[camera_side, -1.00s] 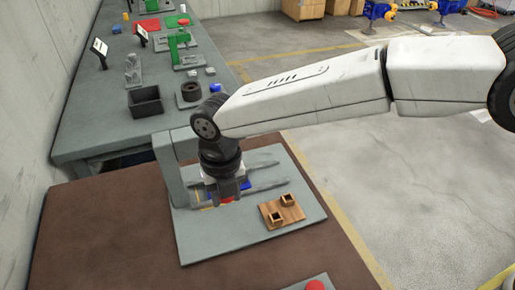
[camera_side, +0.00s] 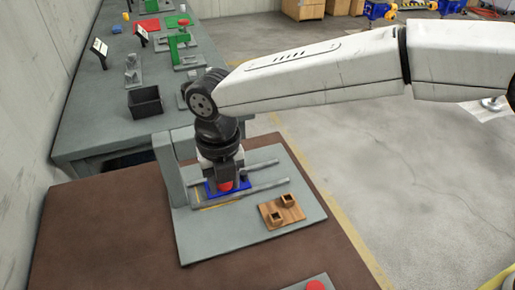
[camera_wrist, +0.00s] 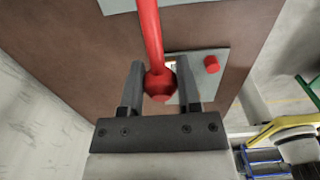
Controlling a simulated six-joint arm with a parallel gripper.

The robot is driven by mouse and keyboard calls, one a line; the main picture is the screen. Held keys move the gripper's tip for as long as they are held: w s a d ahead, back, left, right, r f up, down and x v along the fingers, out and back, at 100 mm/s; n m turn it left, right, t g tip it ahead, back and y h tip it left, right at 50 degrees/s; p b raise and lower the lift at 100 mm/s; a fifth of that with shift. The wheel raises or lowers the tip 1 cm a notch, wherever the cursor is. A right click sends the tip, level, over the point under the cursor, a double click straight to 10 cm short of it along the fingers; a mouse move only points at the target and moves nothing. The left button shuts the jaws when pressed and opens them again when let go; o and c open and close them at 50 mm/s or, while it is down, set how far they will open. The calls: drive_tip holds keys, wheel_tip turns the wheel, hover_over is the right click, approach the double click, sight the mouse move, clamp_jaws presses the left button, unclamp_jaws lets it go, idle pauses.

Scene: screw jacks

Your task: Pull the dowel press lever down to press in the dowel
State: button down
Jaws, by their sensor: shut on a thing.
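The dowel press stands on a grey base plate (camera_side: 250,240) in the side view, with a grey upright (camera_side: 170,170) at its left. My gripper (camera_side: 225,188) points down over the press, shut on the red lever's round knob (camera_side: 226,186). In the wrist view the red lever (camera_wrist: 150,30) runs down from the top edge to its knob (camera_wrist: 160,86), which sits between the two fingers of my gripper (camera_wrist: 160,80). A blue part (camera_side: 240,188) lies just behind and below the fingers. I cannot make out the dowel.
Two grey rails (camera_side: 262,187) cross the plate. A wooden board with two square sockets (camera_side: 282,212) lies at its front right. A red button (camera_side: 315,285) is at the bottom edge and shows in the wrist view (camera_wrist: 211,64). A black bin (camera_side: 145,101) stands on the bench behind.

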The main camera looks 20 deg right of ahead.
drive_tip(key=shift+w+r, duration=0.1)
drive_tip(key=shift+r, duration=0.2)
drive_tip(key=shift+w+r, duration=0.15)
drive_tip(key=shift+r, duration=0.45)
drive_tip(key=shift+w+r, duration=0.15)
drive_tip(key=shift+r, duration=0.45)
drive_tip(key=c, duration=0.5)
unclamp_jaws()
drive_tip(key=shift+f, duration=0.1)
drive_tip(key=shift+s+r, duration=0.1)
drive_tip(key=shift+r, duration=3.4)
